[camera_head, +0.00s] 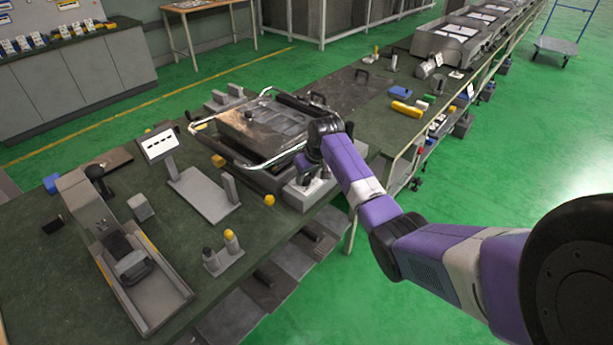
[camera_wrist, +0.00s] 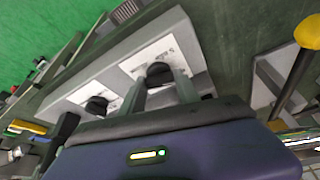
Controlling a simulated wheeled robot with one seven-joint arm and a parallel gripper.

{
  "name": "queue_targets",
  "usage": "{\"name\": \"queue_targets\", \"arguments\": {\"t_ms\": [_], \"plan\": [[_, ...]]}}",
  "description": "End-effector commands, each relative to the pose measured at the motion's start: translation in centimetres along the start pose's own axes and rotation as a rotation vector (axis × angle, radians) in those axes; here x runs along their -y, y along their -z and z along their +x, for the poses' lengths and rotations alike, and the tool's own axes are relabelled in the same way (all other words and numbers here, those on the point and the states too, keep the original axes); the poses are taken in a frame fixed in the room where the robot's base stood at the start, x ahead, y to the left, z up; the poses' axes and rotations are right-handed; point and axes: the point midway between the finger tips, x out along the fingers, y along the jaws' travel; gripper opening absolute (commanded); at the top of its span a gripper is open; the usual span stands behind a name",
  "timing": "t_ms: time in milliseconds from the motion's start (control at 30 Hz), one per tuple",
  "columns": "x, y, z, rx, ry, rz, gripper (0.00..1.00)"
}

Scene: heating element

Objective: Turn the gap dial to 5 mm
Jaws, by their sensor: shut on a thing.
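In the wrist view a grey control box (camera_wrist: 192,40) carries two white plates, each with a black dial. My gripper (camera_wrist: 160,80) is shut on one black dial knob (camera_wrist: 159,72), with a finger on either side of it. The other black dial (camera_wrist: 96,105) is to the left, apart from the fingers. The plate print is too small to read, so I cannot tell the setting or which dial is for the gap. In the head view my gripper (camera_head: 309,173) is down at the control box (camera_head: 302,198) on the bench's front edge; my wrist hides most of the dials.
A metal press-like unit (camera_head: 262,125) with a curved handle bar stands just behind the box. A small display (camera_head: 158,145) on a stand is to the left. A yellow button (camera_head: 269,199) sits near the box.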

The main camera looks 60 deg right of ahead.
Motion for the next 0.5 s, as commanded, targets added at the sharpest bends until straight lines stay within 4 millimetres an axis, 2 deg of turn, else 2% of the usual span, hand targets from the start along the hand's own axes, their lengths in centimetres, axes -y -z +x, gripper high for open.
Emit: {"name": "queue_targets", "arguments": {"t_ms": [267, 500], "plan": [[-0.09, 0.01, 0.02, 0.000, 0.021, -0.053, 0.00], [-0.18, 0.09, 0.05, -0.001, 0.083, -0.199, 0.00]]}}
